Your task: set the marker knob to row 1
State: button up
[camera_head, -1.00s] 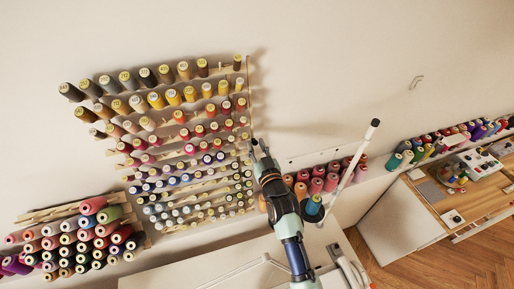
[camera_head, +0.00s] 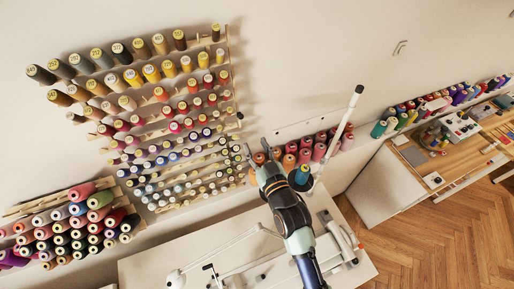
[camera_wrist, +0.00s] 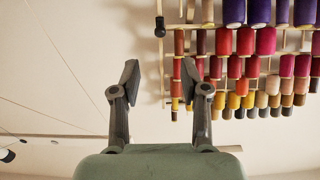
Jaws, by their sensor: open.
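The marker knob (camera_head: 239,116) is a small black knob at the right edge of the wall thread rack (camera_head: 230,40), around mid-height and well below the top row. In the wrist view, which looks upside down, the black knob (camera_wrist: 160,26) sits on a thin vertical rail at the top centre. My gripper (camera_head: 262,152) is below and slightly right of the knob in the head view. In the wrist view my gripper (camera_wrist: 160,78) has its two fingers wide apart with nothing between them. The knob lies beyond the gap, apart from the fingers.
Thread spools fill the rack beside the rail, close to one finger in the wrist view. A blue-green spool (camera_head: 301,175) and a white pole (camera_head: 343,118) stand right of my gripper. A white table (camera_head: 150,268) lies below.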

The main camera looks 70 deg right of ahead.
aim_at(240, 116)
jog(key=shift+s+a, duration=0.15)
jog(key=shift+c, duration=0.8)
jog(key=f+m+b, duration=0.2)
jog(key=b, duration=0.1)
jog(key=f+m+t+b, duration=0.1)
jog(key=f+m+b, duration=0.1)
jog(key=m+b, duration=0.1)
jog(key=d+f+m+b, duration=0.1)
jog(key=m+b, duration=0.2)
jog(key=shift+s+f+t, duration=0.4)
grip_shut()
jog(key=w+d+r+m+t+h+b, duration=0.1)
jog(key=w+d+r+m+h+b, duration=0.1)
jog(key=w+d+m, duration=0.5)
jog(key=shift+d+r+m+t+b, duration=0.45)
jog(key=shift+r+m, duration=0.75)
jog(key=shift+m, duration=2.1)
